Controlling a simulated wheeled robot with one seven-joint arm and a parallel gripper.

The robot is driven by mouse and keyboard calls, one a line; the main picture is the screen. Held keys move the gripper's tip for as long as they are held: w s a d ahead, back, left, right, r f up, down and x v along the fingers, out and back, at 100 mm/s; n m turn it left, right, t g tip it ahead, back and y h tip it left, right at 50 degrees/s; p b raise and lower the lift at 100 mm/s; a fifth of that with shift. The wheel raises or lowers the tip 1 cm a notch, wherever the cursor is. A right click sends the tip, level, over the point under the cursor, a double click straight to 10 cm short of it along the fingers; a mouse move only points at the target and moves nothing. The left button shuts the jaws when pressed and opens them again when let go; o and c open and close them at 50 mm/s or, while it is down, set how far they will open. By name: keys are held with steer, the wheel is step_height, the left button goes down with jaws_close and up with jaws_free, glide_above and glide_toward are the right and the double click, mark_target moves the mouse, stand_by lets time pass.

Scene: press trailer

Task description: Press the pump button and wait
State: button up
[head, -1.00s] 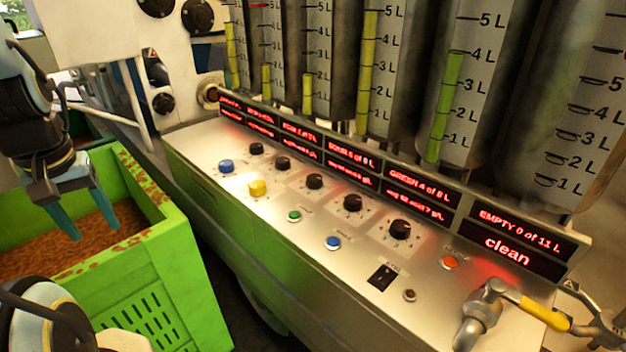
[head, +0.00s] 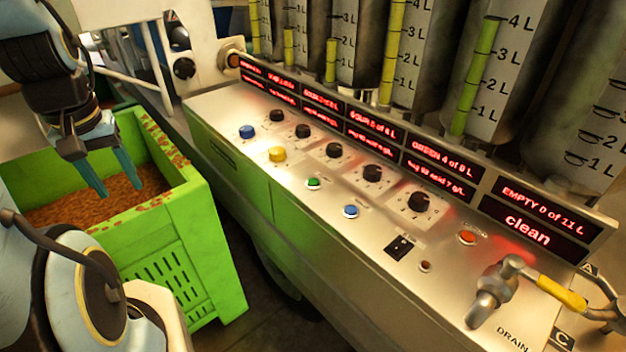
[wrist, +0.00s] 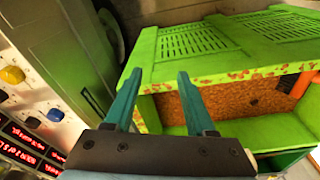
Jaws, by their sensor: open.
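The metal control panel (head: 330,230) holds several buttons and black knobs. I see a blue button (head: 246,132), a yellow button (head: 277,154), a green button (head: 313,183), a second blue button (head: 351,211) and a red-orange button (head: 467,237). I cannot read which one is the pump button. My gripper (head: 115,188) is open and empty, left of the panel and over the green crate, touching no button. In the wrist view, its two teal fingers (wrist: 158,98) are spread apart, and the yellow button (wrist: 12,75) shows at the left edge.
The green crate (head: 205,235) with brown grainy contents stands left of the panel. Tall tanks with level gauges rise behind the panel. Red displays (head: 525,230) read "EMPTY 0 of 11 L" and "clean". A drain tap with a yellow handle (head: 562,294) is at the right end.

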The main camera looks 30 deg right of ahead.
jaws_close()
stand_by(1.4)
